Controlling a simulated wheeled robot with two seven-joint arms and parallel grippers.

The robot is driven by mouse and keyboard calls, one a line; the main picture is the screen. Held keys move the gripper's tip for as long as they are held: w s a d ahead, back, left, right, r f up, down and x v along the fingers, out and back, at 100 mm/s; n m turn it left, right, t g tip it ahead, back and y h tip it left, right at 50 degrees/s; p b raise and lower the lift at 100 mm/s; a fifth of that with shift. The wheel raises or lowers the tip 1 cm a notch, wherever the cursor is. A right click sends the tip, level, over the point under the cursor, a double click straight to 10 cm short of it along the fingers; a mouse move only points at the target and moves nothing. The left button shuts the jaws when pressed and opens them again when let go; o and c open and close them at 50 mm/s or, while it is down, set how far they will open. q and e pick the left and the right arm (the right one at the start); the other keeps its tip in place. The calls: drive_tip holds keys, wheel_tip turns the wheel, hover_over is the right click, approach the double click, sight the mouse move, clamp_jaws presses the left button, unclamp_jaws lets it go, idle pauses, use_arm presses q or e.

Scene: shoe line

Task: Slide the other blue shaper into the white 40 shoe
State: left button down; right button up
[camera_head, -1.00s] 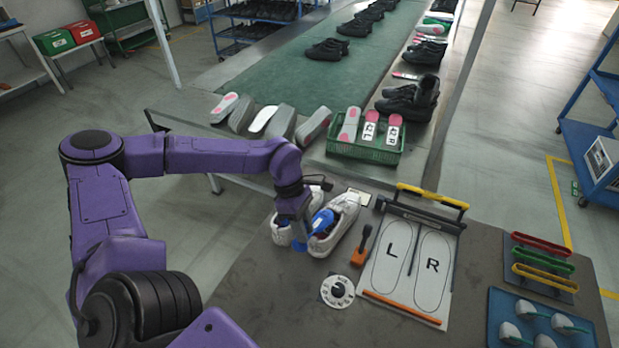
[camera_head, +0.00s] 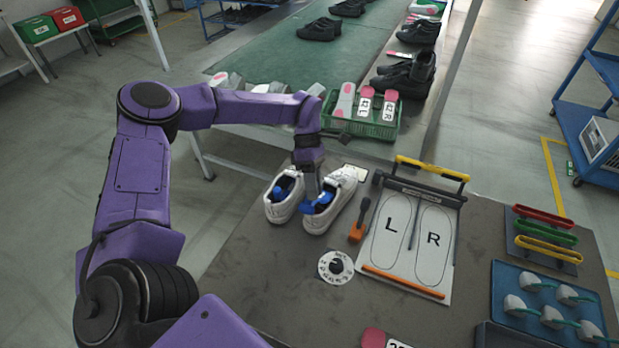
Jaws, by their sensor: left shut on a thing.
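Two white shoes stand side by side on the dark work table, the left white shoe (camera_head: 282,208) and the right white shoe (camera_head: 346,214). One blue shaper (camera_head: 285,184) sits in the opening of the left shoe. My left gripper (camera_head: 313,196) comes down from above between the shoe openings. It is shut on the other blue shaper (camera_head: 319,204), which is at the opening of the right shoe. The gripper partly hides this shaper, and I cannot tell how deep it reaches. The size marks on the shoes are not readable. My right gripper is out of view.
To the right lie an orange-handled tool (camera_head: 357,232), a round dial (camera_head: 335,267) and the L/R board (camera_head: 412,243) with a yellow-handled bar. A green crate (camera_head: 350,127) of insoles stands behind. A blue tray (camera_head: 508,280) is at lower right.

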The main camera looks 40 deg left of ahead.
sight(321, 198)
use_arm(q)
drive_tip(key=w+b, duration=0.1)
drive_tip(key=w+f+b, duration=0.2)
drive_tip(key=w, duration=0.1)
drive_tip(key=shift+w+a, duration=0.1)
drive_tip(key=shift+a, duration=0.15)
drive_tip(key=shift+w+f+b, duration=0.15)
drive_tip(key=shift+f+b, duration=0.15)
drive_tip(key=shift+b, duration=0.1)
drive_tip(key=shift+f+t+b, duration=0.25)
drive_tip(key=shift+t+b, duration=0.1)
drive_tip(key=shift+t, duration=0.05)
drive_tip(key=f+b, duration=0.1)
drive_tip(key=s+f+t+b, duration=0.1)
drive_tip(key=shift+f+m+t+b, duration=0.15)
drive_tip(key=shift+m+t+b, duration=0.15)
drive_tip(key=shift+b, duration=0.05)
drive_tip(key=shift+w+f+t+b, duration=0.2)
drive_tip(key=shift+f+t+b, duration=0.2)
drive_tip(key=shift+b, duration=0.2)
drive_tip(key=shift+r+y, duration=0.1)
drive_tip(key=shift+y, duration=0.2)
drive_tip(key=c, duration=0.8)
unclamp_jaws()
